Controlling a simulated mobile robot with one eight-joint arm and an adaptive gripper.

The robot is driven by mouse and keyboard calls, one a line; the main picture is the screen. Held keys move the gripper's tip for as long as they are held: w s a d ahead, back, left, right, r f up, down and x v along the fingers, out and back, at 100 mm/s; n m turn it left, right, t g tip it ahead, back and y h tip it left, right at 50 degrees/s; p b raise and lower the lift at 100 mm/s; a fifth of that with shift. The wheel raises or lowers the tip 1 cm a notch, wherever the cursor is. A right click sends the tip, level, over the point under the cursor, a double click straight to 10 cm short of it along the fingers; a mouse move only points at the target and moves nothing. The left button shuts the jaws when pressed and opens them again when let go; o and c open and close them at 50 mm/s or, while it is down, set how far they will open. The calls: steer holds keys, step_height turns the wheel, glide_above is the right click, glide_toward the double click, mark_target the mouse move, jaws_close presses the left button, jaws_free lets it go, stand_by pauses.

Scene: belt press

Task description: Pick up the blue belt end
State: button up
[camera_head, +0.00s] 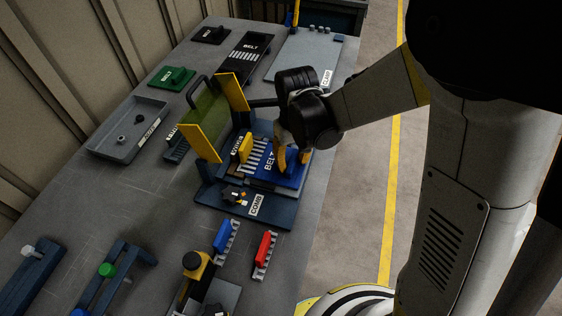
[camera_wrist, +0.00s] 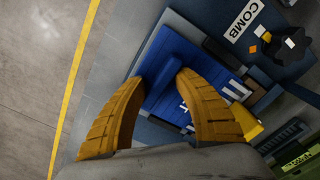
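The blue belt end (camera_head: 277,176) is a flat blue plate marked BELT with a raised blue grip. It lies in the dark blue press base (camera_head: 222,207), at the right of the white-toothed strip. In the wrist view the raised grip (camera_wrist: 160,66) stands between the two yellow fingertips of my gripper (camera_wrist: 162,76). A yellow belt-end grip (camera_head: 245,148) stands at the left.
The press's raised green cover with yellow side arms (camera_head: 201,143) stands just left of my gripper. A COMB label (camera_head: 257,204) and a dark knob (camera_head: 235,194) are at the base's front. Blue (camera_head: 222,236) and red (camera_head: 264,250) toothed pieces lie nearer. A grey tray (camera_head: 110,140) is left.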

jaws_close()
steer(key=shift+r, duration=0.15)
